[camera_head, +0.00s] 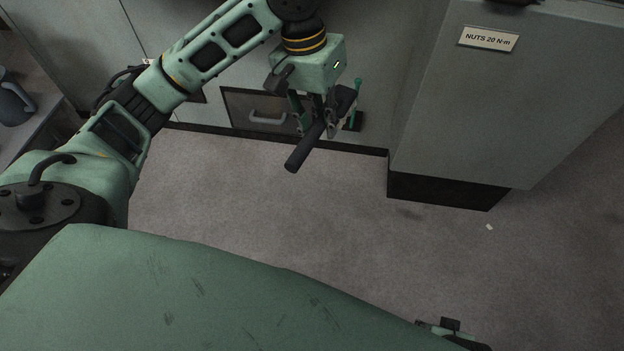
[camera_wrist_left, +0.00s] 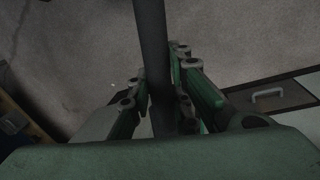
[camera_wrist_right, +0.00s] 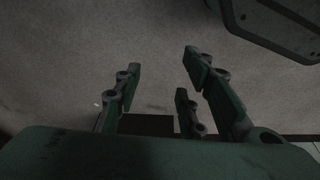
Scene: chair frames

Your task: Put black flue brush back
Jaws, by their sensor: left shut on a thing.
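The black flue brush (camera_head: 299,156) shows as a dark rod in my left gripper (camera_head: 318,117), in the upper middle of the head view. It slants down to the left, clear of the floor. In the left wrist view the brush (camera_wrist_left: 152,45) runs upward between the fingers of my left gripper (camera_wrist_left: 160,95), which are shut on it. Its far end is partly hidden by the fingers. In the right wrist view my right gripper (camera_wrist_right: 160,80) is open, with nothing between its fingers.
A cabinet front with a grey drawer handle (camera_head: 268,118) is behind the left gripper. A large grey cabinet (camera_head: 500,110) labelled "NUTS 20 N-m" stands at right. A grey jug (camera_head: 14,104) is on a surface at far left. The grey floor (camera_head: 310,220) between is clear.

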